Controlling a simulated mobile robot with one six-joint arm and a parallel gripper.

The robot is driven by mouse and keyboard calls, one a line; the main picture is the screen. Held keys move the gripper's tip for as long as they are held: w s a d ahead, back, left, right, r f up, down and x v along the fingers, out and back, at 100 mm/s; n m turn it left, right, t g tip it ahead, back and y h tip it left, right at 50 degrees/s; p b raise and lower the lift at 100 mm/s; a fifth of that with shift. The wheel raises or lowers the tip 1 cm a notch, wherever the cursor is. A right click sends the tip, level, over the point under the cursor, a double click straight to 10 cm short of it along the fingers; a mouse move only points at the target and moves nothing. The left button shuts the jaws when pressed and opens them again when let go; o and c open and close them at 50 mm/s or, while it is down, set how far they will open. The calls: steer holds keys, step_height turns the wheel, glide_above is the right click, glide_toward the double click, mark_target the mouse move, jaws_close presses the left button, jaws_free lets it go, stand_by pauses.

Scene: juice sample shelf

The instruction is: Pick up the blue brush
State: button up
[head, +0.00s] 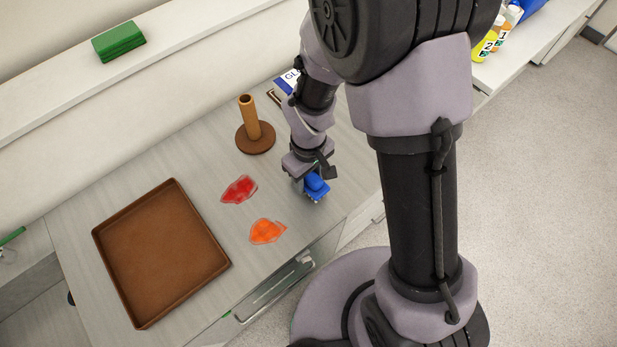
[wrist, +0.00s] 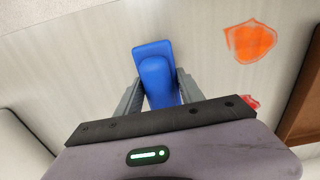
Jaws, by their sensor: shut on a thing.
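The blue brush (head: 315,187) is at my gripper (head: 312,178), over the right part of the grey counter in the head view. In the wrist view the blue brush (wrist: 157,78) lies between the two grey fingers of my gripper (wrist: 159,92), which are shut on it. Its rounded blue handle faces the camera and a flat blue block extends beyond the fingertips. The underside of the brush is hidden in the wrist view. I cannot tell whether it touches the counter.
A red patch (head: 239,189) and an orange patch (head: 267,231) lie left of the brush on the counter (head: 185,165). A brown tray (head: 160,253) is farther left. A brown upright post on a round base (head: 255,138) stands behind. Bottles (head: 490,42) stand at the upper right.

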steer(key=shift+s+a+r+p, duration=0.1)
steer(key=shift+s+r+p, duration=0.1)
steer(key=shift+r, duration=0.4)
steer(key=shift+s+a+r+p, duration=0.1)
steer(key=shift+s+r+p, duration=0.05)
steer(key=shift+r, duration=0.45)
steer(key=s+a, duration=0.2)
steer(key=s, duration=0.2)
steer(key=s+a, duration=0.2)
steer(key=s, duration=0.2)
steer(key=s+a+r, duration=0.1)
steer(key=s+a, duration=0.1)
steer(key=s, duration=0.3)
steer(key=shift+a+b, duration=0.1)
steer(key=shift+b, duration=0.25)
steer(key=shift+s+a+r, duration=0.1)
steer(key=shift+s, duration=0.35)
